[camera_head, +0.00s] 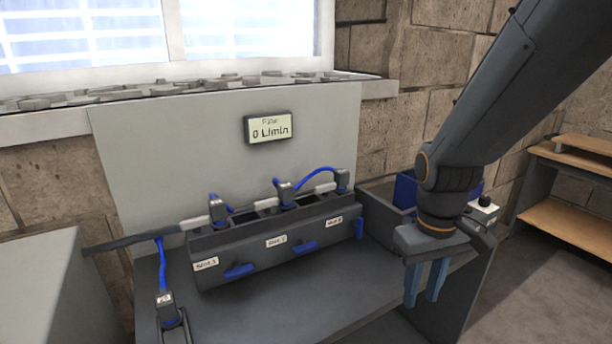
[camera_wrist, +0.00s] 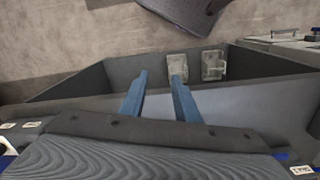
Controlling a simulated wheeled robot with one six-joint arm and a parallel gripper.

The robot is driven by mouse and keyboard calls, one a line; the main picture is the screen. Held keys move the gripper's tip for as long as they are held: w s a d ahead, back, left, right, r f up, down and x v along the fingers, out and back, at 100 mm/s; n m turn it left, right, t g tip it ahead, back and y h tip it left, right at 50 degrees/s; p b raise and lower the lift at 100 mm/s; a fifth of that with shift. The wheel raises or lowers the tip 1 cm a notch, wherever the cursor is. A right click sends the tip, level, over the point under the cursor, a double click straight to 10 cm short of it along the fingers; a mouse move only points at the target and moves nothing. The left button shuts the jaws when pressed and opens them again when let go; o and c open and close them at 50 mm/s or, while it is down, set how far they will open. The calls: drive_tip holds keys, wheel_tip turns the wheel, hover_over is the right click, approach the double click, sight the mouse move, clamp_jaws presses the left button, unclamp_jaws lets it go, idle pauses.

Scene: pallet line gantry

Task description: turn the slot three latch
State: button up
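A dark grey three-slot housing (camera_head: 265,262) stands on the bench, with a small label at each slot. The label print is too small to read surely, so I cannot tell which is slot three. The left blue latch (camera_head: 240,271) and the middle blue latch (camera_head: 304,248) lie roughly level. The right blue latch (camera_head: 359,228) stands upright. My gripper (camera_head: 424,284) is to the right of the housing, pointing down, apart from every latch. Its two blue fingers are spread and empty, as the wrist view also shows (camera_wrist: 158,92).
Grey connectors with blue hoses (camera_head: 285,192) top the housing. A cabled connector (camera_head: 167,308) is at the front left. A display (camera_head: 268,127) reads 0 L/min. An open bin (camera_wrist: 85,85) holds two grey pieces (camera_wrist: 214,66). The bench before the housing (camera_head: 290,300) is clear.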

drive_tip(key=w+a+r+n+h+p, duration=0.1)
drive_tip(key=w+a+r+n+p, duration=0.1)
drive_tip(key=w+a+r+n, duration=0.4)
drive_tip(key=w+a+r+n+h+p, duration=0.1)
drive_tip(key=w+a+r+n, duration=0.3)
drive_tip(key=w, duration=0.5)
drive_tip(key=n+t+h+p, duration=0.15)
drive_tip(key=n+p, duration=0.25)
drive_tip(key=n, duration=0.7)
approach(323, 185)
drive_tip(key=shift+t, duration=0.45)
drive_tip(key=shift+s+d+p+x, duration=0.15)
drive_tip(key=shift+p+x, duration=0.2)
drive_tip(key=shift+x, duration=1.75)
drive_tip(key=shift+s+d+p+x, duration=0.1)
drive_tip(key=shift+p+x, duration=0.2)
drive_tip(key=shift+x, duration=1.85)
clamp_jaws()
